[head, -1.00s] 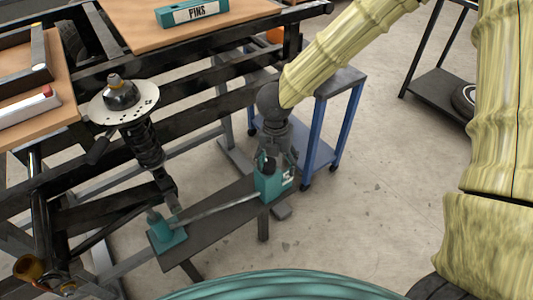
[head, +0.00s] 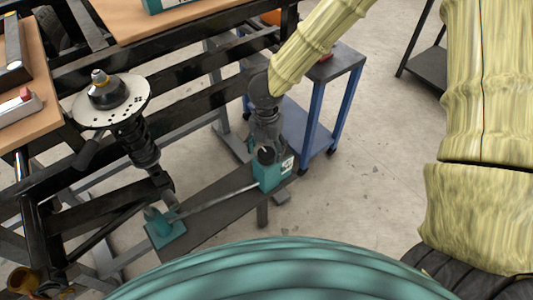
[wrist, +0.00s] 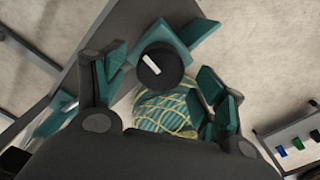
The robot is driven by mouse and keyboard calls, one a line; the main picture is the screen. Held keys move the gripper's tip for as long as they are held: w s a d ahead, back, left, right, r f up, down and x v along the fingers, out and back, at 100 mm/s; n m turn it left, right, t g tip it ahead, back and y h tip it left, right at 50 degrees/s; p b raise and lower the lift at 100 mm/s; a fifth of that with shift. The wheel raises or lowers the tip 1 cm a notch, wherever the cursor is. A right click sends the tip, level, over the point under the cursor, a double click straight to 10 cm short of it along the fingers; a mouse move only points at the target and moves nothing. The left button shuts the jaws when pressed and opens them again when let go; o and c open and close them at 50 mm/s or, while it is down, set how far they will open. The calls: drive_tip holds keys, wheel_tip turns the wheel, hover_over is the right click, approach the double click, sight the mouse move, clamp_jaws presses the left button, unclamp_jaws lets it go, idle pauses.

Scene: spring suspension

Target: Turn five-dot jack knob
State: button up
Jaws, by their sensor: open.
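The teal jack (head: 273,174) stands at the right end of a dark plank, with a white label whose dots are too small to count. Its round black knob (wrist: 160,66) carries a white bar mark and faces the wrist camera. My gripper (wrist: 162,72) is open, with one teal-padded finger on each side of the knob. Gaps show between the pads and the knob, so I see no grip. In the head view my gripper (head: 267,148) is right above the jack, hiding most of the knob.
A metal rod runs from the jack to a second teal block (head: 166,232) at the plank's left end. The spring strut (head: 138,145) with its perforated disc (head: 113,101) stands left. A blue-legged cart (head: 312,120) is close behind my gripper. Open floor lies right.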

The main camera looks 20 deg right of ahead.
drive_tip(key=shift+f, duration=1.45)
drive_tip(key=c, duration=1)
